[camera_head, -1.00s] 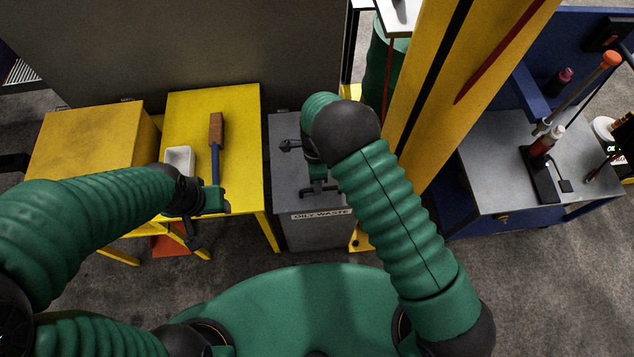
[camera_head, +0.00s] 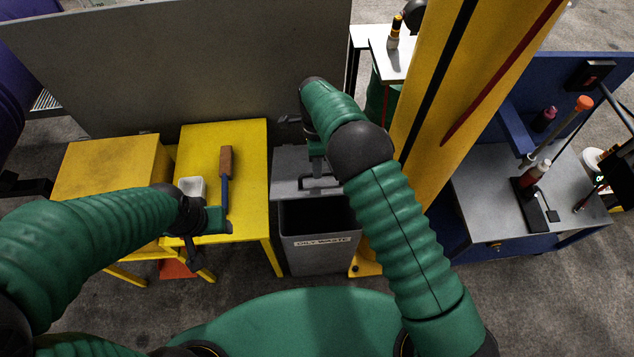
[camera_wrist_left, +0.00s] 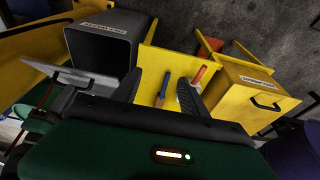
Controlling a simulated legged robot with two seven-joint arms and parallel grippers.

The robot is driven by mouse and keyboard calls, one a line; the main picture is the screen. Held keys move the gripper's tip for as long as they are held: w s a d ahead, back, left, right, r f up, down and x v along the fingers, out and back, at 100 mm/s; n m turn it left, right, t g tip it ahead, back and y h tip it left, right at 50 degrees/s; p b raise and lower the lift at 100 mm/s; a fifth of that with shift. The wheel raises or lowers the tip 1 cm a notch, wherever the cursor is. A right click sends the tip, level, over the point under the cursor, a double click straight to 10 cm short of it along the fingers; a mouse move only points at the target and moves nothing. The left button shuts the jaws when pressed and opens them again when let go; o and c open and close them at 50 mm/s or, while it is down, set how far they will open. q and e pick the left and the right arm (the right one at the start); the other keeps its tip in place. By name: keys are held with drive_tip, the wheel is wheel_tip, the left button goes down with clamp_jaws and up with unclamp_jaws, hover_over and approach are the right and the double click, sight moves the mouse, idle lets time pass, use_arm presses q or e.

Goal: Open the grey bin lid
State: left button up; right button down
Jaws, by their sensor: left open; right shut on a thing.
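The grey bin (camera_head: 318,255), labelled "OILY WASTE", stands beside the yellow table with its dark inside showing at the front. Its grey lid (camera_head: 290,165) is tilted up towards the back, and the bin's open mouth also shows in the left wrist view (camera_wrist_left: 103,48). My right gripper (camera_head: 318,174) is shut on the lid's dark handle (camera_head: 316,184); my arm partly hides the lid's right side. My left gripper (camera_head: 192,246) is over the yellow table's front edge. Its two fingers are apart and empty in the left wrist view (camera_wrist_left: 158,92).
The yellow table (camera_head: 246,180) holds a white tray (camera_head: 190,188) and a wood-and-blue tool (camera_head: 225,175). A yellow post (camera_head: 440,85) rises close right of the bin. A grey panel (camera_head: 200,65) stands behind. A grey-topped blue bench (camera_head: 480,180) is further right.

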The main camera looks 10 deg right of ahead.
drive_tip(key=w, duration=0.2)
drive_tip(key=r, duration=0.1)
drive_tip(key=shift+w+d, duration=0.35)
drive_tip(key=shift+w, duration=0.05)
drive_tip(key=shift+a, duration=0.1)
